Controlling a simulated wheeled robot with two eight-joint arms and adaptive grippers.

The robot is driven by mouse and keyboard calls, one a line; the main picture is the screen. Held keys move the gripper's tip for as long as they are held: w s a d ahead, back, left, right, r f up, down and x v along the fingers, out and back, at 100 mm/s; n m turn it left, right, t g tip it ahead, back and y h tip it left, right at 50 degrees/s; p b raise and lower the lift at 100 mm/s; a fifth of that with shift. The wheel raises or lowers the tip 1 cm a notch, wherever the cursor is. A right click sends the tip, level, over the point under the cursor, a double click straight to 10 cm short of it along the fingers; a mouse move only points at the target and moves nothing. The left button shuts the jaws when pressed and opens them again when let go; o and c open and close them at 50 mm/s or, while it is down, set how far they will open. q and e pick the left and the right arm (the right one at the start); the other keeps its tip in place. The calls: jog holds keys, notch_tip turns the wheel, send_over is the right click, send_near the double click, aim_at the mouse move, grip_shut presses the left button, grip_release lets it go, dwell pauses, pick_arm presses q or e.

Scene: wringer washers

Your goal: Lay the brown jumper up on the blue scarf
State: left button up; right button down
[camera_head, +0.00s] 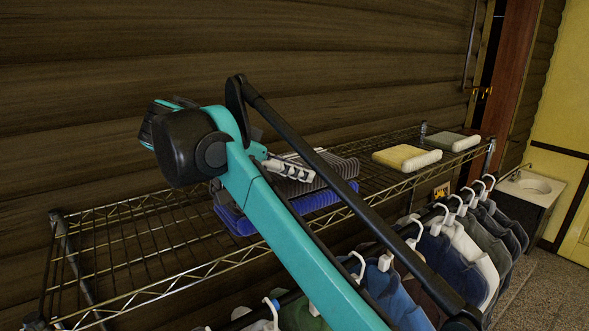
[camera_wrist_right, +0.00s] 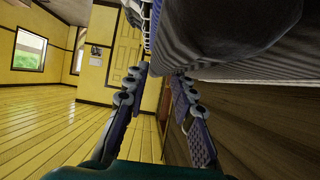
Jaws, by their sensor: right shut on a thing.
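The brown jumper (camera_head: 343,166) looks like a folded dark grey-brown bundle on the wire shelf, partly hidden by my arm. The blue scarf (camera_head: 318,197) lies folded under it, and its left part (camera_head: 236,220) shows on the other side of my arm. My right gripper (camera_head: 290,168) is at the jumper's left upper side, shut on it. In the right wrist view, dark ribbed cloth (camera_wrist_right: 230,30) fills the upper right beside the fingers (camera_wrist_right: 158,80), and the exact grip is hard to see. My left gripper is not in view.
A yellow folded cloth (camera_head: 400,157) and a green one (camera_head: 448,141) lie further right on the wire shelf (camera_head: 110,245). The shelf's left part is bare. Several garments (camera_head: 465,245) hang on hangers below its front edge. A wooden wall stands close behind.

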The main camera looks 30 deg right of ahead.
jog(key=shift+w+d, duration=0.25)
jog(key=shift+w, duration=0.1)
jog(key=shift+s+a, duration=0.3)
jog(key=shift+s, duration=0.15)
jog(key=shift+w+d+f, duration=0.1)
jog(key=shift+w+f, duration=0.1)
jog(key=shift+f, duration=0.05)
jog(key=c, duration=1.2)
grip_release()
jog(key=shift+s, duration=0.1)
jog(key=shift+a+r, duration=0.2)
jog(key=shift+a, duration=0.2)
jog(key=v, duration=1.1)
jog(key=shift+s+a, duration=0.1)
jog(key=shift+a, duration=0.05)
